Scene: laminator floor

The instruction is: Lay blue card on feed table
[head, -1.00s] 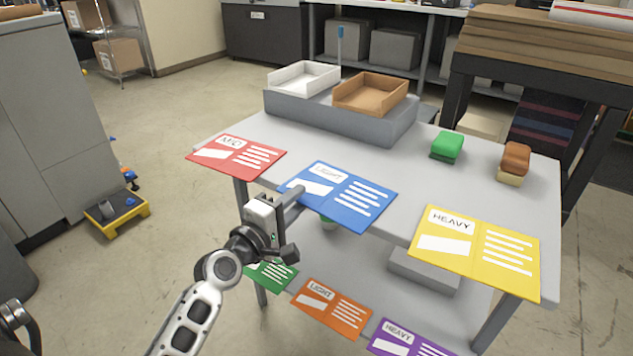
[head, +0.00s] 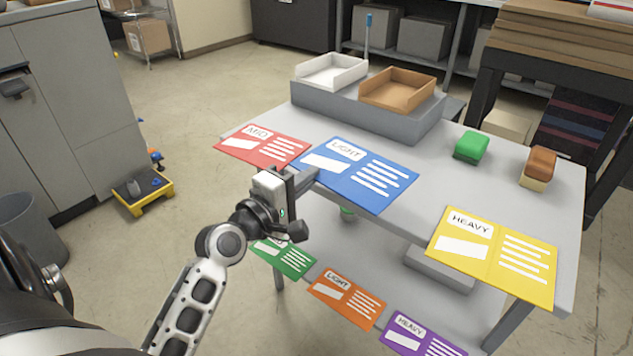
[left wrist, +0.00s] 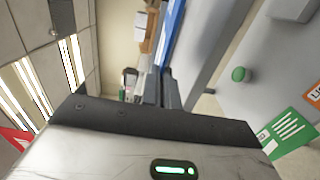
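The blue card (head: 372,184), labelled LIGHT, is at the front left edge of the grey table (head: 400,228) in the head view. It appears slightly raised above the top, its near edge reaching past the table edge. My left gripper (head: 308,180) is at its left corner, with the fingers close together on it. In the left wrist view the fingers (left wrist: 162,90) are nearly together and the blue card (left wrist: 173,30) runs out from them edge-on. No label shows which surface is the feed table. My right gripper is not in view.
A red card (head: 262,147) and a yellow card (head: 492,258) lie on the table edge. Green, orange and purple cards are lower. A white tray (head: 331,71), a brown tray (head: 397,88), a green block (head: 471,147) and a brown block (head: 538,167) stand farther back.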

